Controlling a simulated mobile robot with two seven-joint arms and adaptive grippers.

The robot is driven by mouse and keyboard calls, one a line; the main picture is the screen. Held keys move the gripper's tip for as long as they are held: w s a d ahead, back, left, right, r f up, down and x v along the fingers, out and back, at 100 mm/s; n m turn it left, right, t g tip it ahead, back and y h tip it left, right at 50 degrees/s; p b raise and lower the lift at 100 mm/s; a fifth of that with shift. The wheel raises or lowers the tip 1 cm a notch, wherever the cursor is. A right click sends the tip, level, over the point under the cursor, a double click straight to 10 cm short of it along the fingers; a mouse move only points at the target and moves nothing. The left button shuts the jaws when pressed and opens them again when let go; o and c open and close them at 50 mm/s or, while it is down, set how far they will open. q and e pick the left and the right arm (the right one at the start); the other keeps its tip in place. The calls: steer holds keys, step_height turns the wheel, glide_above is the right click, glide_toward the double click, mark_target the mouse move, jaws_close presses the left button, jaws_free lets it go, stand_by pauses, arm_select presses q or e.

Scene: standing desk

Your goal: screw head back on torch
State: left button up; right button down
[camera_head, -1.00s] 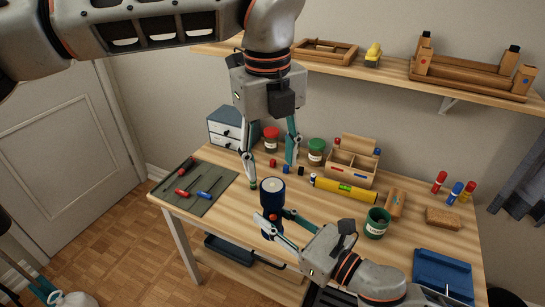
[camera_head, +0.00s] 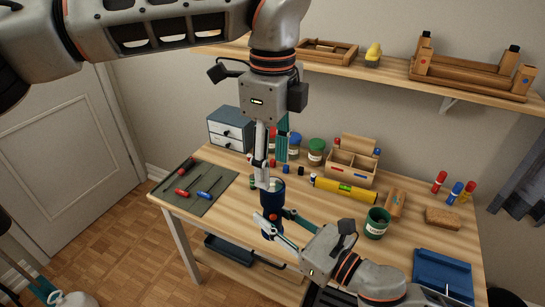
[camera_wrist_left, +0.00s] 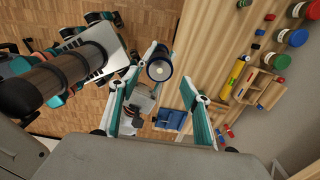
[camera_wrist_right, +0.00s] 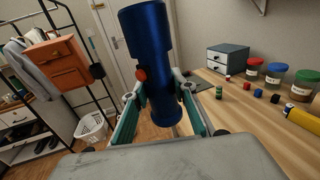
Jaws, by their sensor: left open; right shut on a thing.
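The blue torch (camera_head: 270,203) stands upright above the front edge of the desk, with its round pale end facing up. My right gripper (camera_head: 272,222) is shut around its body. In the right wrist view the torch (camera_wrist_right: 146,35) shows a wide upper part, an orange-red button and a wide lower end. I cannot tell whether the wide upper part is a separate, loose head. My left gripper (camera_head: 273,174) is open, pointing down over the torch's top end. In the left wrist view the torch's round end (camera_wrist_left: 159,70) lies near the left finger.
A dark mat (camera_head: 203,187) with screwdrivers lies at the left. Jars (camera_head: 316,150), a wooden organizer (camera_head: 353,162), a yellow level (camera_head: 346,190) and a green cup (camera_head: 377,222) stand behind and right. A small drawer box (camera_head: 230,130) is at the back. The shelf (camera_head: 370,72) hangs above.

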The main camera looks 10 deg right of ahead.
mark_target(272, 184)
arm_select(q)
step_height(272, 184, down, 8)
steer(key=shift+r, duration=0.2)
stand_by(0.3)
steer(key=c, duration=1.2)
